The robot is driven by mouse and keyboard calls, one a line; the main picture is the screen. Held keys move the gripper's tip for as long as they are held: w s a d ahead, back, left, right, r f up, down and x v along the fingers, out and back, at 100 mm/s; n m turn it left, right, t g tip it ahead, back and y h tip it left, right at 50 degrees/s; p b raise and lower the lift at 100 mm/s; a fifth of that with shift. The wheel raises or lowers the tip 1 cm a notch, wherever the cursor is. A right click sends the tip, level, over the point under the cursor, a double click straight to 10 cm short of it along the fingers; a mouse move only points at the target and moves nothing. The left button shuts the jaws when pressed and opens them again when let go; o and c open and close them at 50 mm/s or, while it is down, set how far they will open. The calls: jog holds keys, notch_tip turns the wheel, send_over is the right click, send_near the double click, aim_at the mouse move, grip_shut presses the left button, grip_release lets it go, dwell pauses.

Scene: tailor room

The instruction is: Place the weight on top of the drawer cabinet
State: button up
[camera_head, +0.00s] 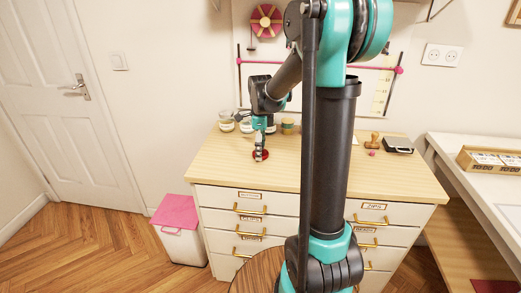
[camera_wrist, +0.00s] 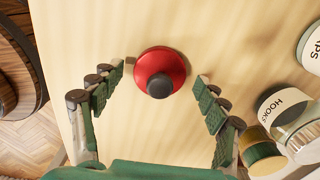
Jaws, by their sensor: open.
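The weight (camera_wrist: 160,75) is a red round disc with a dark knob. It sits on the pale wooden top of the drawer cabinet (camera_head: 223,165), near its left part; a little of its red edge shows in the head view (camera_head: 264,156). My gripper (camera_head: 261,157) is right over the weight. In the wrist view my gripper (camera_wrist: 160,82) is open, with one finger on each side of the weight and a gap on both sides. Nothing is between the fingers in a grip. The cabinet's top also shows in the wrist view (camera_wrist: 230,50).
Jars (camera_head: 226,125) stand behind my gripper; a jar labelled HOOKS (camera_wrist: 291,116) is close to my right finger. A stamp (camera_head: 375,140) and a dark box (camera_head: 398,146) lie at the cabinet's right. A pink-lidded bin (camera_head: 178,212) stands left. The cabinet top's front strip is clear.

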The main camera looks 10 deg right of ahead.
notch_tip(320, 180, up, 12)
dwell(0.5)
